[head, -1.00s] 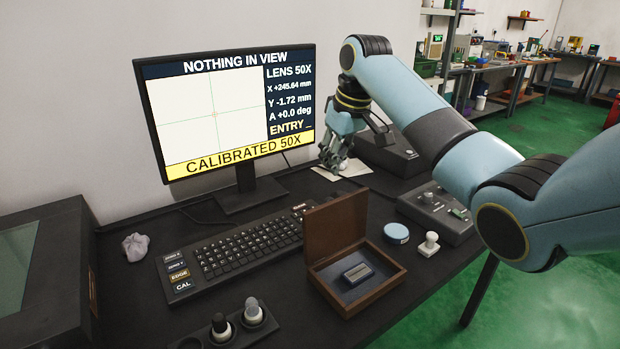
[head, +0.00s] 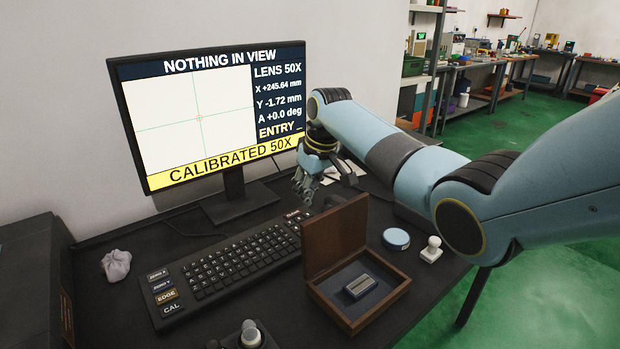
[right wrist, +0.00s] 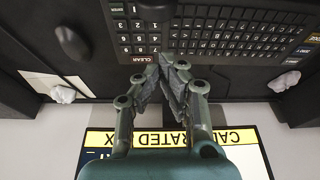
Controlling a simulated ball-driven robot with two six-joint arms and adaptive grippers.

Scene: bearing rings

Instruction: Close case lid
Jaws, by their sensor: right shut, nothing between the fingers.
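The wooden case (head: 375,313) stands on the dark desk in the head view. Its lid (head: 336,238) is up, hinged at the back left. A small grey block (head: 360,286) lies inside on the dark lining. My right gripper (head: 303,203) is behind the lid, beyond the keyboard's far right corner and in front of the monitor. It is apart from the lid. In the right wrist view its fingers (right wrist: 166,82) are together and empty, over the keyboard's edge. The case is not in the right wrist view. My left gripper is not in view.
The keyboard (head: 225,264) lies left of the case and the monitor (head: 212,120) stands behind. A blue round tin (head: 396,239) and a white knob-topped piece (head: 431,249) are right of the case. A crumpled grey cloth (head: 116,265) lies far left.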

